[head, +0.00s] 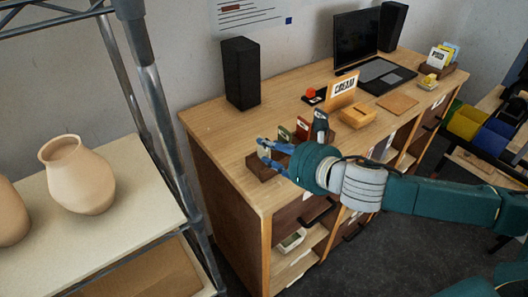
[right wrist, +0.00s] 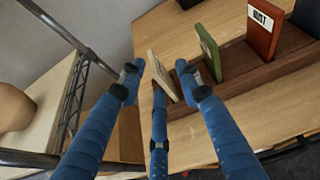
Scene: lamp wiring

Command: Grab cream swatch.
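The cream swatch (right wrist: 160,76) stands at the near end of a brown wooden rack (right wrist: 255,75) in the right wrist view. A green swatch (right wrist: 208,52) and a rust-red swatch (right wrist: 264,30) stand in the same rack to its right. My right gripper (right wrist: 158,80) is open, its blue fingers spread around the cream swatch; I cannot tell whether any finger touches it. My left gripper is not in view.
A sign reading CREAM (head: 343,86) stands behind the rack on the wooden desk (head: 215,125). A metal-framed shelf with vases (head: 78,175) stands to the left.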

